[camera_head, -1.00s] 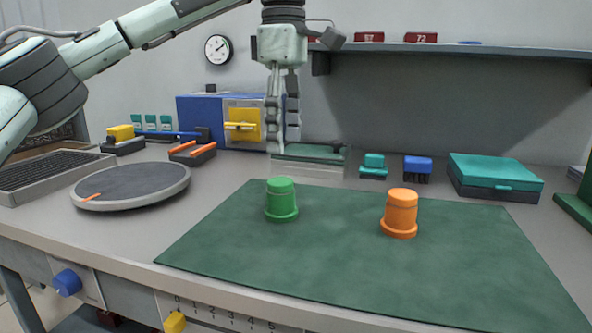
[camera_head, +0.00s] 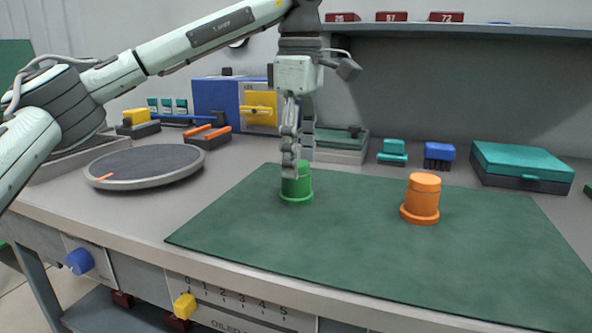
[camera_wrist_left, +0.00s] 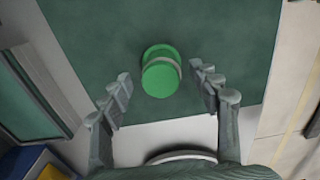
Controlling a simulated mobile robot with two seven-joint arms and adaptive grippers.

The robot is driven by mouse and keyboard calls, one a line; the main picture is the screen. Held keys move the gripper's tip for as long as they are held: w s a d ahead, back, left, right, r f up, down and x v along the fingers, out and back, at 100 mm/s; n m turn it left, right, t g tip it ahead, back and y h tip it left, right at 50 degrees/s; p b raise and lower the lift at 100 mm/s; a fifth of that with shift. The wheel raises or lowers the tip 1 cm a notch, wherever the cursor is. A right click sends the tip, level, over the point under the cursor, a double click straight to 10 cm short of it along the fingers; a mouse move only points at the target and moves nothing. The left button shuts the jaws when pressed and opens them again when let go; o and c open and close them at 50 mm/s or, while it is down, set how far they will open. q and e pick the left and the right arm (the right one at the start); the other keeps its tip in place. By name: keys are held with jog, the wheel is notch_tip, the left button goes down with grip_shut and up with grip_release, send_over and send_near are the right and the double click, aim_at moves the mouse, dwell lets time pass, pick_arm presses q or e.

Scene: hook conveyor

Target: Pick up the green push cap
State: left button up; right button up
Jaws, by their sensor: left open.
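The green push cap (camera_head: 297,188) stands upright on the dark green mat (camera_head: 380,262), near its far left part. My left gripper (camera_head: 298,168) points down at the cap in the head view, and one finger covers part of the cap's top. In the left wrist view the cap (camera_wrist_left: 160,76) lies between and a little beyond the open fingertips of my left gripper (camera_wrist_left: 166,80), with a gap on each side. No finger visibly grips it. My right gripper is not in view.
An orange cap (camera_head: 422,198) stands on the mat to the right. A round grey disc (camera_head: 145,165) lies to the left. A blue box (camera_head: 215,97), a teal case (camera_head: 521,161) and small teal and blue items line the back. A shelf (camera_head: 450,31) hangs above. The mat's front is clear.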

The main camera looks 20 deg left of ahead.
pick_arm(q)
jog(key=shift+c, duration=0.5)
jog(key=c, duration=0.8)
